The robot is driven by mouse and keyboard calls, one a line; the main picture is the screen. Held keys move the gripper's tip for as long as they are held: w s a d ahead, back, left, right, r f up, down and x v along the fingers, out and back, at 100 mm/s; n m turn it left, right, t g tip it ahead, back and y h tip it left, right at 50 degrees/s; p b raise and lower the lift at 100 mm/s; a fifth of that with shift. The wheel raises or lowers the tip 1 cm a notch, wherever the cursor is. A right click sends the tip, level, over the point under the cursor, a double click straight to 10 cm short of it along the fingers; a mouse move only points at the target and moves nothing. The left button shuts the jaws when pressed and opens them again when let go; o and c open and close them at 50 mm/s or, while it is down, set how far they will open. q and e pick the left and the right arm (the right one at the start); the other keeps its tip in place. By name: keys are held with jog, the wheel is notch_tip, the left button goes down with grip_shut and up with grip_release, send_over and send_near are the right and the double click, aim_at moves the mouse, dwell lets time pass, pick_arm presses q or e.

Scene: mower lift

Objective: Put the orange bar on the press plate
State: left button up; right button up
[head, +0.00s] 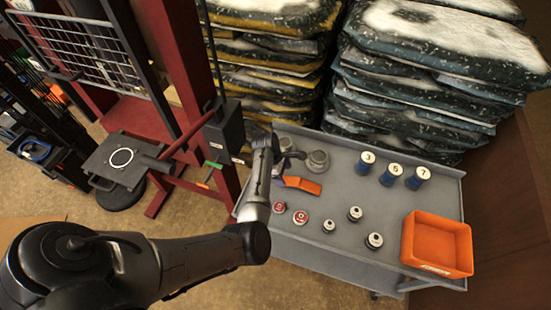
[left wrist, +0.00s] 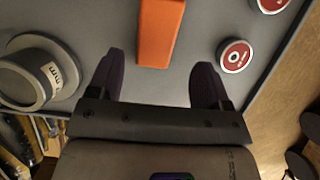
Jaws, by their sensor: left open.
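The orange bar (head: 302,185) lies on the grey cart top (head: 340,248), just right of my left gripper (head: 279,168). In the left wrist view the orange bar (left wrist: 160,32) lies ahead of the fingertips, in line with the gap between them. My left gripper (left wrist: 156,76) is open and empty there, its two dark fingers apart. The press plate (head: 108,165) is a dark plate with a white ring, at the left on the red press frame. It is bare. My right gripper is not in view.
Red-topped pieces (head: 300,217), small dark-and-white weights (head: 375,240), blue numbered cylinders (head: 391,175) and an orange bin (head: 437,243) stand on the cart. A grey flanged part (left wrist: 38,72) is beside the left finger. Stacked bags (head: 425,75) stand behind.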

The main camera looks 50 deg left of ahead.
pick_arm(q)
jog(key=v, duration=0.9)
jog(key=shift+p, duration=0.4)
jog(key=s+a+f+m+y, duration=0.1)
jog(key=s+a+m+y, duration=0.1)
jog(key=s+m+y, duration=0.5)
jog(key=s+d+m+h, duration=0.1)
jog(key=s+d+m, duration=0.7)
jog(key=s+m, duration=0.2)
jog(key=shift+s+t, duration=0.4)
jog(key=shift+o, duration=0.4)
jog(key=s+d+r+m+h, duration=0.2)
jog(key=s+d+m, duration=0.7)
jog(key=s+d, duration=0.2)
jog(key=shift+d+r+t, duration=0.2)
jog(key=shift+r+t, duration=0.1)
jog(key=shift+r, duration=0.1)
jog(key=shift+f, duration=0.1)
